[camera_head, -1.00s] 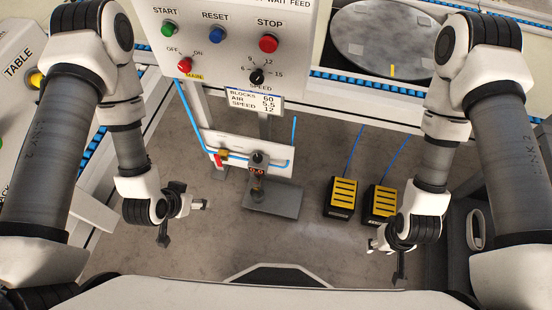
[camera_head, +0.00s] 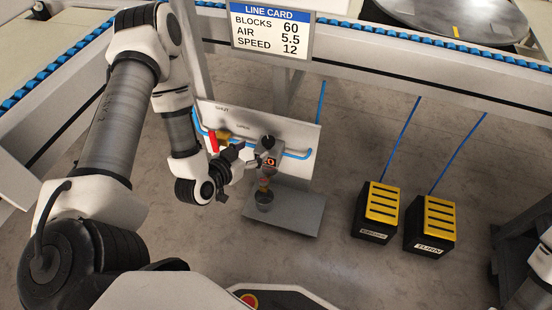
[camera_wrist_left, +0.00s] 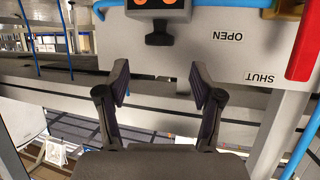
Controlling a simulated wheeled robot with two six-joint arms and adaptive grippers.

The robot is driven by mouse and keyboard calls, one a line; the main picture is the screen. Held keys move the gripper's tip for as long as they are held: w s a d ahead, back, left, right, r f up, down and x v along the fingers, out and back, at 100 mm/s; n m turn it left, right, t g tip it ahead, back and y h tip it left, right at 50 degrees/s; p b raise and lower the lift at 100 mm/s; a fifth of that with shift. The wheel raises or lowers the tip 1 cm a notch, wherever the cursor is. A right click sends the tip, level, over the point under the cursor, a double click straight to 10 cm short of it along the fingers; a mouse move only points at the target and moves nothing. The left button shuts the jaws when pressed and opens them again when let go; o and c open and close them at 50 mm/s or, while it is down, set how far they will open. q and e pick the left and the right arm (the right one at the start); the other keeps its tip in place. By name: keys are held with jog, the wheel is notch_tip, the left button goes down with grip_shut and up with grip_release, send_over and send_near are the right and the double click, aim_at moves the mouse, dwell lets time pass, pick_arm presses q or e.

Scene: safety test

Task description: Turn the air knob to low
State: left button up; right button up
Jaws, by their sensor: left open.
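The black air knob (camera_head: 268,141) sits on top of the air regulator with its orange display (camera_head: 269,162), on a white panel under the conveyor. In the left wrist view the knob (camera_wrist_left: 160,31) shows below the display box (camera_wrist_left: 158,6), upside down. My left gripper (camera_head: 250,156) is just left of the regulator. In the left wrist view its two fingers (camera_wrist_left: 159,76) are spread, with nothing between them. The knob lies beyond the fingertips, roughly centred on the gap and apart from them. The display digits are partly hidden. My right gripper is out of view.
A red valve handle (camera_head: 213,141) is left of the regulator, beside blue tubing (camera_head: 297,155). The panel bears OPEN and SHUT labels. A line card (camera_head: 271,32) reads AIR 5.5. Two yellow-topped pedals (camera_head: 382,200) (camera_head: 438,215) stand on the floor to the right.

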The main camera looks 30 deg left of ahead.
aim_at(267, 141)
pick_arm(q)
jog(key=b+x, duration=0.3)
jog(key=x, duration=0.4)
jog(key=shift+w+f, duration=0.15)
jog(key=shift+w, duration=0.15)
jog(key=c, duration=1.1)
